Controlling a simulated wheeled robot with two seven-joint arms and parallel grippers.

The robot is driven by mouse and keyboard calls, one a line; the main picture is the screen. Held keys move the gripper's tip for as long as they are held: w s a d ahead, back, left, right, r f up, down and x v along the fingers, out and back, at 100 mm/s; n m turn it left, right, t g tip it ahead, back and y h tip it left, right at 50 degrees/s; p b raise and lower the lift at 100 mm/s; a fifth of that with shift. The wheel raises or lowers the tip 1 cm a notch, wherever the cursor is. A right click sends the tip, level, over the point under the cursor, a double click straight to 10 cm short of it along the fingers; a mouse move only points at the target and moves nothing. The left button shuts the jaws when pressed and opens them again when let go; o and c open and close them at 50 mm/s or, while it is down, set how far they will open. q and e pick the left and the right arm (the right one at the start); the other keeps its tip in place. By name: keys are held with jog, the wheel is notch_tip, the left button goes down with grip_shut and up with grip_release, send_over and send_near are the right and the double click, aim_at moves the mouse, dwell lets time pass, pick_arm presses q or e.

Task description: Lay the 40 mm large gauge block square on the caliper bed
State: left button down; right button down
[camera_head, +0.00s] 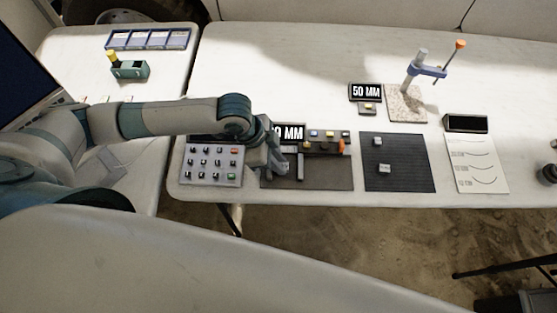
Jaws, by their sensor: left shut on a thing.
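My left gripper (274,170) is low over the left end of a dark flat bed (325,177). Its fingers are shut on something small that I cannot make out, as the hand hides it. The bed appears to be the caliper bed. A grey upright bar (300,166) and a dark beam with coloured parts (325,148) lie on it, just right of the gripper. A display (291,132) behind the hand reads "0 MM", its first digit covered. I cannot identify the 40 mm block for certain. My right gripper is not in view.
A light panel (213,165) with several small pieces is left of the bed. A dark mat (400,180) with two small grey blocks is right of it, then a white sheet (478,165). A stand (424,68) and a "50 MM" display (366,92) are behind.

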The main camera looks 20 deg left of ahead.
pick_arm(q)
jog(key=shift+f, duration=0.25)
jog(key=shift+f, duration=0.1)
jog(key=c, duration=1.6)
grip_release()
jog(key=b+v, duration=0.1)
jog(key=v, duration=1.1)
